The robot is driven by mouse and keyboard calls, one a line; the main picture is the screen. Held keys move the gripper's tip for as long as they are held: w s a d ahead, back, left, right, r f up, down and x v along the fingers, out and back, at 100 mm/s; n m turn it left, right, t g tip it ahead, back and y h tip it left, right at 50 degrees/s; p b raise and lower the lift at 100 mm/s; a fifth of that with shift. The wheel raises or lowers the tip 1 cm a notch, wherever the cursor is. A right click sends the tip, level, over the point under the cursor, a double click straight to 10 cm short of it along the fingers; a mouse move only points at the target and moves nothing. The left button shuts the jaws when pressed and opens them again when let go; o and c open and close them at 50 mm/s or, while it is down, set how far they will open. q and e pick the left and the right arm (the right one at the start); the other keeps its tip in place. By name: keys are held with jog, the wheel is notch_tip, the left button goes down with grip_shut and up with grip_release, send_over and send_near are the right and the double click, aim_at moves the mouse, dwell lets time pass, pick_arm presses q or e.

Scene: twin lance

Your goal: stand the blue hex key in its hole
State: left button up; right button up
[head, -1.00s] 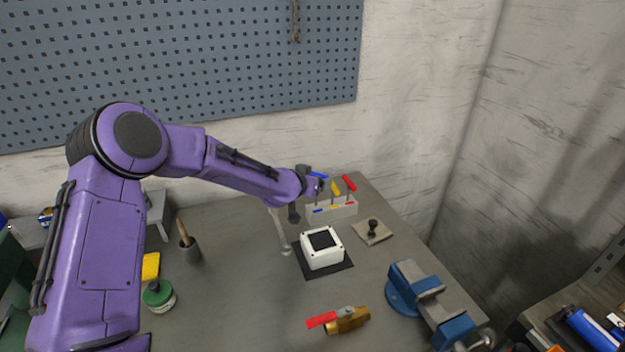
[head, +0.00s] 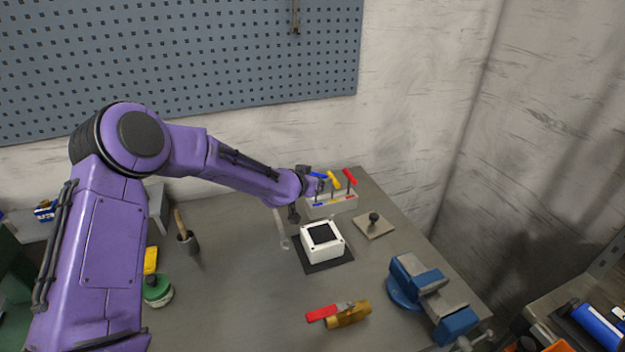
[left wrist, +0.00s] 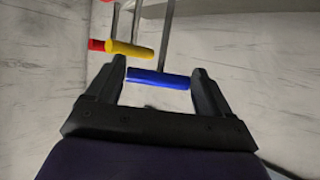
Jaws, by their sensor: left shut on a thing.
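My left gripper (head: 319,184) is at the back of the bench, by the left end of a pale key block (head: 336,207). It is shut on the handle of the blue hex key (left wrist: 158,78), which lies between both fingertips in the left wrist view. The blue handle also shows in the head view (head: 317,174). The key's grey shaft runs out of the wrist picture. I cannot tell whether its end is in the hole. A yellow hex key (head: 333,180) and a red hex key (head: 349,176) stand in the block to the right. My right gripper is not in view.
A white box (head: 335,248) on a dark mat is in front of the block. A small plate with a black knob (head: 374,218) is to its right. A blue vise (head: 405,285) and a brass valve with red handle (head: 348,315) are nearer. A wrench (head: 281,230) lies left.

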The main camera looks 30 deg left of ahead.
pick_arm(q)
jog(key=shift+f+b, duration=1.05)
jog(key=shift+f, duration=0.4)
jog(key=o, duration=0.9)
jog(key=shift+r, duration=0.1)
jog(key=shift+o, duration=0.2)
jog(key=b+v, duration=0.1)
jog(key=v, duration=0.9)
jog(key=shift+s+r, duration=0.15)
jog(key=shift+s, duration=0.1)
jog(key=shift+d, duration=0.1)
